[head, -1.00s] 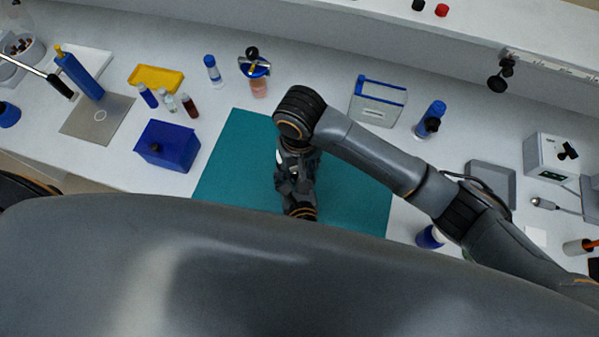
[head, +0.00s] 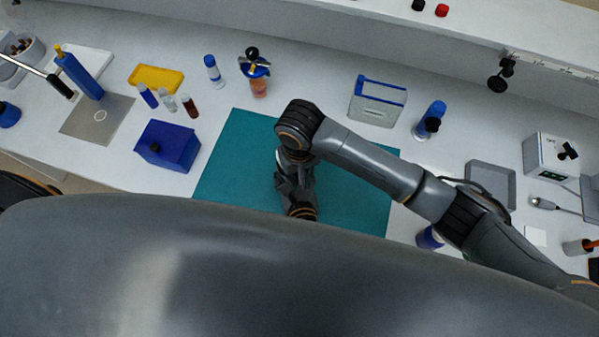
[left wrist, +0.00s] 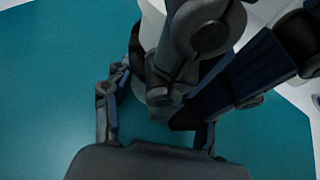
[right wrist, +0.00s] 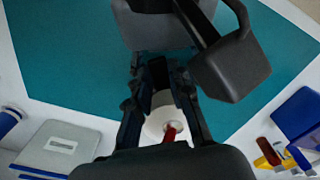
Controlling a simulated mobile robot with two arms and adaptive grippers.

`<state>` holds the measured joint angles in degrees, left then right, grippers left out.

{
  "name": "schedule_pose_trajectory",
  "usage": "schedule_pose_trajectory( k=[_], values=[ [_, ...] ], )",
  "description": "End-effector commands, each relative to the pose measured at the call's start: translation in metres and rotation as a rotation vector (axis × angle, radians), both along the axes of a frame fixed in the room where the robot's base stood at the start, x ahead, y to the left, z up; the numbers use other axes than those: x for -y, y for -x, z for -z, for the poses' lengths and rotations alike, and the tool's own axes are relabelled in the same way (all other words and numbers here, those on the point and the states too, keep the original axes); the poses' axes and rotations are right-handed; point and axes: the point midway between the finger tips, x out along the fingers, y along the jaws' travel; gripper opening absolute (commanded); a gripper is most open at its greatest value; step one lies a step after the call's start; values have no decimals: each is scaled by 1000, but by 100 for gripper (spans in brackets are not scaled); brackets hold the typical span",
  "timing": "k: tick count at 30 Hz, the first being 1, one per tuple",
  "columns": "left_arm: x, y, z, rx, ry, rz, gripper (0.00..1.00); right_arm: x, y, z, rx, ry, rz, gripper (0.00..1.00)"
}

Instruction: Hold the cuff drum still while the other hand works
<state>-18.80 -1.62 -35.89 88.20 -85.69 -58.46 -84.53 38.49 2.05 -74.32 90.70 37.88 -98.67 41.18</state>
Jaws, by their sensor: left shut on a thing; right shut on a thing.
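The cuff drum appears as a white round body with a dark band in the left wrist view (left wrist: 152,22), and as a white cylinder with a red piece at its near end in the right wrist view (right wrist: 158,118). My right gripper (right wrist: 162,95) has its fingers on either side of it and is shut on it. My left gripper (left wrist: 155,95) is shut at the drum from the other side; its contact is largely hidden by my other hand. In the head view my right gripper (head: 292,185) is low over the teal mat (head: 350,190); the drum and left gripper are hidden there.
A blue box (head: 167,147), small bottles (head: 168,100) and a yellow tray (head: 156,78) stand left of the mat. A grey-and-blue rack (head: 378,103), a blue-capped bottle (head: 430,118) and a grey tray (head: 490,185) stand right. The mat's visible parts are bare.

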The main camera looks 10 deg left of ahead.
Motion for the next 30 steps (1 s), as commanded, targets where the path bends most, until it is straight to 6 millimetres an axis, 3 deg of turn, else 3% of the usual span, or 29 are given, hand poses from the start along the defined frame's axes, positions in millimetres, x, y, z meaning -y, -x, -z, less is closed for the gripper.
schedule_pose_trajectory(
  k=[9, 17, 18, 20, 30],
  values=[
    [0, 0, 0, 0, -2, -1, 21, -1, 0, -28, 0, -1, 0, 0],
    [-1, 1, 2, -4, -2, -2, 21, -1, 0, -31, -1, -2, -2, 0],
    [-1, 1, 2, -5, -1, -2, 21, -1, 0, -31, 0, -2, -2, 28],
    [-1, 1, 2, -5, -1, -2, 21, -1, 1, -31, 0, -2, -2, 40],
    [-1, 1, 1, -3, 0, -1, 20, 0, 0, -31, 1, -1, -1, 43]
  ],
)
